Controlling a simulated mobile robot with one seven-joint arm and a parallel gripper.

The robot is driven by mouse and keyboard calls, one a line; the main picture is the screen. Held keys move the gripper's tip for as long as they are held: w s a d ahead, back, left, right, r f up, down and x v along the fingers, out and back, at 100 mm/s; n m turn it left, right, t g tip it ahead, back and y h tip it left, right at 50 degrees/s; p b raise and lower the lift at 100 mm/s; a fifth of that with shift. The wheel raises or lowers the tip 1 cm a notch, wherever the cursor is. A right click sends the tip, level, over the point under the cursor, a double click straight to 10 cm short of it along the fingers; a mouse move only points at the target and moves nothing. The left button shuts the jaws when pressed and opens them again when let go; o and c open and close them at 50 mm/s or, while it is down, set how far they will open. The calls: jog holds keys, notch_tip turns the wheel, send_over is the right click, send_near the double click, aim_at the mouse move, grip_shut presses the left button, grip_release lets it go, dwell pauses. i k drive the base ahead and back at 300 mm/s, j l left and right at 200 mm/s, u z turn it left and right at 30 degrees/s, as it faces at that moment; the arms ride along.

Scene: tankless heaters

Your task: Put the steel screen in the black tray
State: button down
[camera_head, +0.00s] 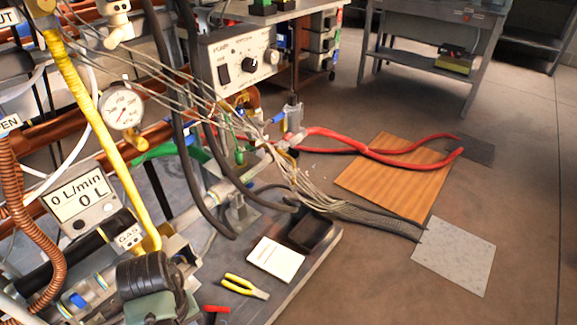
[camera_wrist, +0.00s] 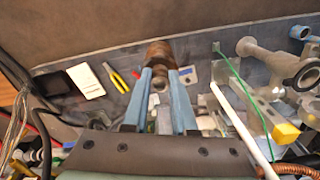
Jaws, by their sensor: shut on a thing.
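The black tray (camera_head: 313,233) lies near the bench corner, beside a white card; in the wrist view it is at the left (camera_wrist: 54,83). My gripper (camera_wrist: 160,76) shows in the wrist view with its two blue fingers shut on a small, brownish, ringed cylindrical piece (camera_wrist: 158,54). This may be the steel screen, but its mesh is not clear. The piece is to the right of the tray, pliers and red-handled tool in that view.
The white card (camera_head: 276,259), yellow pliers (camera_head: 245,286) and a red-handled tool (camera_head: 215,314) lie near the tray. Cables (camera_head: 330,203) and dark hoses (camera_head: 212,160) hang close behind it. Pipes and a pressure gauge (camera_head: 122,108) crowd the left.

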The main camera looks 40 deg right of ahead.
aim_at(311, 233)
jog(key=i+l, duration=0.1)
jog(key=l, duration=0.35)
jog(key=i+l, duration=0.1)
jog(key=l, duration=0.4)
jog(key=i+l, duration=0.1)
jog(key=l, duration=0.35)
jog(key=i+l, duration=0.1)
jog(key=l, duration=0.4)
